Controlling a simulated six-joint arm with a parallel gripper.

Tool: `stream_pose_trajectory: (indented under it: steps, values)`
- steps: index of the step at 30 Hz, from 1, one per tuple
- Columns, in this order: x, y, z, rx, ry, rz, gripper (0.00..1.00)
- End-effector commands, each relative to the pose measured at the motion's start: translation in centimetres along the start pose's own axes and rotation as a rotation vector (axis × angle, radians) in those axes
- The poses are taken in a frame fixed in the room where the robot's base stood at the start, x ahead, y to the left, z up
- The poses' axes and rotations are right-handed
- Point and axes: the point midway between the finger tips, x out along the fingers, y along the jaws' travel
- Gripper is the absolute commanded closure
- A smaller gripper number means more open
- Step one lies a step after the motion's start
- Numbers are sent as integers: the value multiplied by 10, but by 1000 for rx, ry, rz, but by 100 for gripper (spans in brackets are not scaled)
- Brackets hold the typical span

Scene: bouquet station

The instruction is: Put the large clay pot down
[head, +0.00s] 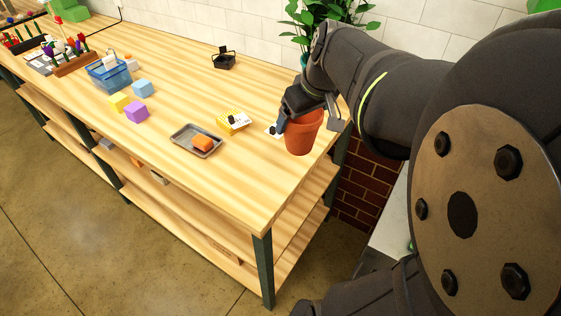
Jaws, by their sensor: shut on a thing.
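The large clay pot (303,134) is terracotta orange and shows near the right end of the wooden table (235,175). My gripper (292,122) is shut on the pot at its upper left side. The pot looks upright or slightly tilted. From this one view I cannot tell whether its base touches the tabletop or hangs above it. My arm comes in from the right and hides part of the pot's rim and the table behind it.
A grey tray (183,146) with an orange block (203,143) and a yellow box (234,123) lie left of the pot. The table's front right corner is clear.

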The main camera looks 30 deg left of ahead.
Motion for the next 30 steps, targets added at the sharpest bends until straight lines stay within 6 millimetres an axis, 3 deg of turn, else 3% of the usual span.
stream_pose_trajectory:
  steps: [4, 10, 30]
  values:
    - [-4, -4, 32, 6, 6, 4, 48]
    - [-1, -11, 45, 4, 6, 3, 48]
    - [89, -84, -3, 2, 4, 2, 48]
